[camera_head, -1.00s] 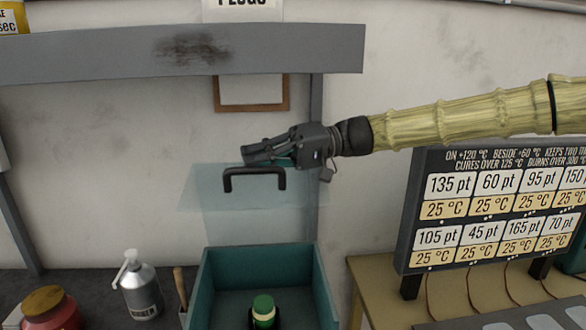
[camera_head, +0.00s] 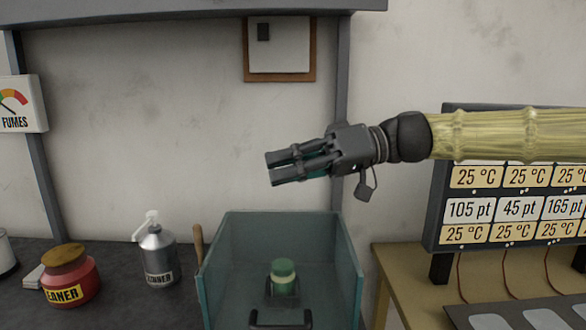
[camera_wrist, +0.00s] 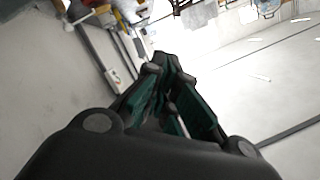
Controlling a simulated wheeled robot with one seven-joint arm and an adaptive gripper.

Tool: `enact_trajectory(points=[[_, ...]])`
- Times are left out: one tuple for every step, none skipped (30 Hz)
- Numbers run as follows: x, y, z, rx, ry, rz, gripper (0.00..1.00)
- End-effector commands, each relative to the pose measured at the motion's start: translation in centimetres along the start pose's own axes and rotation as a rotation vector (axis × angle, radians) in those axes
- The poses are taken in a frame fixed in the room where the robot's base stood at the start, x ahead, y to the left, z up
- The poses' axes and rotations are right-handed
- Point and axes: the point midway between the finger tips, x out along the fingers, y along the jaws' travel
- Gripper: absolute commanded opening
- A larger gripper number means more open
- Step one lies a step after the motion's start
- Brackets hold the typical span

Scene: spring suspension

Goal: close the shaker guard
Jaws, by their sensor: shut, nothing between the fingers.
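The shaker is a teal box (camera_head: 352,250) with a green-capped jar (camera_head: 284,276) upright inside it. The clear guard (camera_head: 235,290) now lies down over the box, and the jar shows through it. Its black handle (camera_head: 281,320) is at the box's near side, partly cut off by the bottom of the picture. Whether the guard rests fully on the rim I cannot tell. My gripper (camera_head: 270,169) is shut and empty, in the air above the box's back edge, apart from the handle. Its dark fingers with green pads also fill the wrist view (camera_wrist: 168,85).
A wooden table (camera_head: 405,260) with a temperature board (camera_head: 500,210) is at the right. A shelf (camera_head: 180,8) runs above.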

Motion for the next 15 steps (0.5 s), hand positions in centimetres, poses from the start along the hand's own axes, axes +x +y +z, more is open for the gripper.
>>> enact_trajectory(points=[[0.5,0.5,1.4,-0.026,-0.002,0.004,0.0],[0.6,0.6,1.9,-0.041,-0.003,0.007,0.0],[0.8,0.6,2.5,-0.06,-0.002,0.01,0.0],[1.0,0.7,2.9,-0.076,-0.002,0.014,0.0],[1.1,0.7,3.4,-0.093,-0.003,0.017,0.0],[1.3,0.7,4.0,-0.113,-0.004,0.021,0.0],[1.5,0.8,4.4,-0.127,-0.004,0.024,0.0],[1.6,0.9,4.9,-0.142,-0.004,0.028,0.0],[1.8,1.0,5.5,-0.163,-0.005,0.033,0.0],[1.9,1.1,5.9,-0.179,-0.005,0.036,0.0],[2.0,1.1,6.4,-0.193,-0.005,0.038,0.0],[2.2,1.3,7.0,-0.213,-0.005,0.044,0.0],[2.3,1.5,7.4,-0.228,-0.005,0.048,0.0],[2.5,1.6,7.9,-0.244,-0.005,0.051,0.0],[2.6,1.7,8.5,-0.264,-0.006,0.055,0.0]])
